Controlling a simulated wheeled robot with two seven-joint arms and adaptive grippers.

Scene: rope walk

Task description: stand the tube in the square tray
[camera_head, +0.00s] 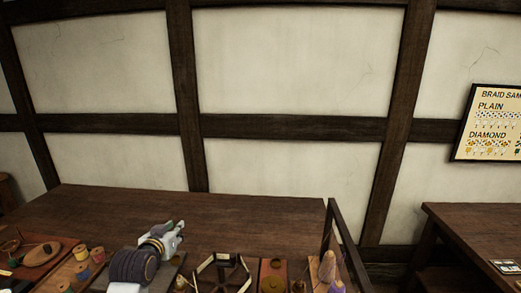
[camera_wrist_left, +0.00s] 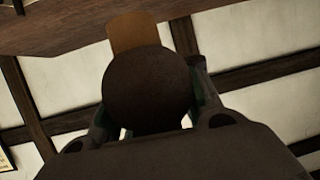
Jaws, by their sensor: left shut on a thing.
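My left gripper (camera_head: 176,231) is above the near part of the dark table, its fingers pointing up and to the right in the head view. In the left wrist view it is shut on a dark brown, round-faced thing (camera_wrist_left: 150,85), seen end-on between the two fingers. This looks like the tube; its length is hidden, and I cannot make it out in the head view. I cannot identify the square tray for certain. A pale-rimmed, dark, divided container (camera_head: 224,272) stands right of the gripper, cut by the bottom edge. My right gripper is out of view.
Thread spools (camera_head: 82,252) and a wooden board (camera_head: 40,255) lie at the left. A reddish-brown board (camera_head: 274,272) and a tan cone-shaped thing (camera_head: 327,266) are at the right, near a dark upright frame (camera_head: 341,230). The table's back (camera_head: 200,210) is clear.

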